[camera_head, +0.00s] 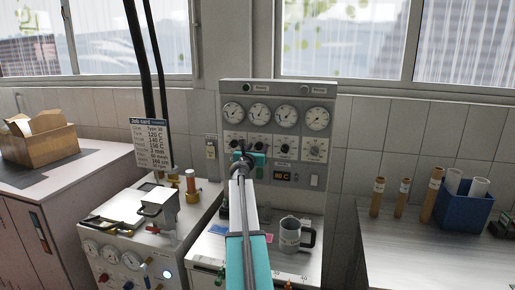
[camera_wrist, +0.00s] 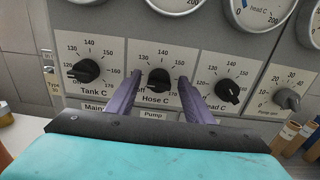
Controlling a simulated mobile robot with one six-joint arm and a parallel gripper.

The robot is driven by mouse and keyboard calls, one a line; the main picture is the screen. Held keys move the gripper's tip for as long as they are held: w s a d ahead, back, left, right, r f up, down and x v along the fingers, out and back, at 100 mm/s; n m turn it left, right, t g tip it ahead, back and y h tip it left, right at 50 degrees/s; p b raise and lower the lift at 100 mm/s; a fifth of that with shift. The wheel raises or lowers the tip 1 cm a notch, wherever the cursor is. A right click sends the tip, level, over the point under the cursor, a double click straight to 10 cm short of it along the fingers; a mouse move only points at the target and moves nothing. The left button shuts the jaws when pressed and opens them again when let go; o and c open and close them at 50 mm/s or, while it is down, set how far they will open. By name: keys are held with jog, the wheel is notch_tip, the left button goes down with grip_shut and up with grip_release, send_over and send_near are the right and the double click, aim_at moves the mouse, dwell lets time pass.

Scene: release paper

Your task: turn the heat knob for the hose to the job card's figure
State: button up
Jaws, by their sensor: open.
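The Hose C heat knob (camera_wrist: 159,80) is a round black knob on a pale dial plate marked from 120 or so up to 170. It stands between the Tank C knob (camera_wrist: 86,71) and the Head C knob (camera_wrist: 229,91). My gripper (camera_wrist: 159,76) is open, with one purple finger on each side of the hose knob. I cannot tell whether either finger touches it. The knob's pointer is too unclear to read exactly. The job card (camera_head: 153,145) stands left of the panel in the head view; its hose line seems to read 140 C, in small print.
The grey control panel (camera_head: 232,96) carries several gauges above the knobs. The Pump rpm knob (camera_wrist: 288,99) is farther right. A grey mug (camera_head: 290,236) stands on the bench below. A blue bin (camera_head: 463,211) with paper rolls is on the right bench.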

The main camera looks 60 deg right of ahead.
jog(key=shift+w+d, duration=0.1)
jog(key=shift+d, duration=0.25)
